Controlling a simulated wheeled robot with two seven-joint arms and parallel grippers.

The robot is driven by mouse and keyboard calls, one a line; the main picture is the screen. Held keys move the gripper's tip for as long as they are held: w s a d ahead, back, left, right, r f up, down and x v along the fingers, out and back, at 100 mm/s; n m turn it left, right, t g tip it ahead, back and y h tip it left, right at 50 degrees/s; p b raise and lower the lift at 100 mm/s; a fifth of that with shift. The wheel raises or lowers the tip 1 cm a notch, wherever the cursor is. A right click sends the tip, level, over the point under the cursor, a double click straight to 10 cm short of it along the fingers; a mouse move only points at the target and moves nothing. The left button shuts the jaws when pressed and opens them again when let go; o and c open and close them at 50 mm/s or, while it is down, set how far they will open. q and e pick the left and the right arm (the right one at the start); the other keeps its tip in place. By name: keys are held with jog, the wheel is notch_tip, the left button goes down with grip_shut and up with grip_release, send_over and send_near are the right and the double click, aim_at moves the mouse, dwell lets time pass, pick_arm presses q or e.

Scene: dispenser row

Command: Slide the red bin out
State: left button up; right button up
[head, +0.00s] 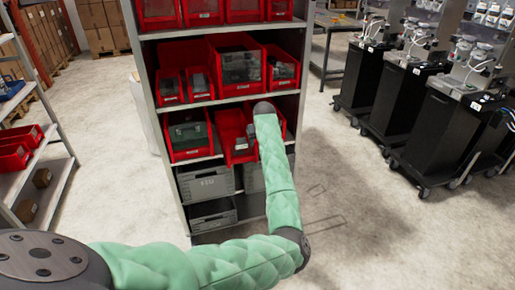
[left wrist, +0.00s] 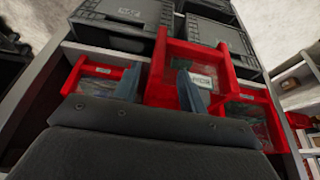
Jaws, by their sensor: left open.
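A red bin (head: 238,152) sits on the middle shelf of the rack and sticks out farther at the front than the bin to its left. In the left wrist view the red bin (left wrist: 218,54) is large, with a white label on its face. My left gripper (head: 250,131) is at this bin, partly hidden by my own wrist. In the left wrist view its two fingers are apart (left wrist: 157,86), one in front of the bin's label and one left of the bin's side wall. I cannot tell whether they touch it. My right gripper is not in view.
Red bins (head: 188,133) stand beside it and on the shelves above (head: 238,64). Grey crates (head: 205,181) fill the shelf below. The floor (head: 345,215) to the right of the rack is clear up to the black carts (head: 440,125). A side shelf (head: 50,180) stands at left.

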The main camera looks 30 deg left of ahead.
pick_arm(q)
jog(key=shift+v, duration=1.25)
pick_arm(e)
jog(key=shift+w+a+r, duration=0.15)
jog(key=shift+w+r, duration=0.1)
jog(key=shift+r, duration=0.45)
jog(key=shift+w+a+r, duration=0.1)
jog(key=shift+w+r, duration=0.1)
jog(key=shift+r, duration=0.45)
pick_arm(q)
jog(key=shift+w, duration=0.1)
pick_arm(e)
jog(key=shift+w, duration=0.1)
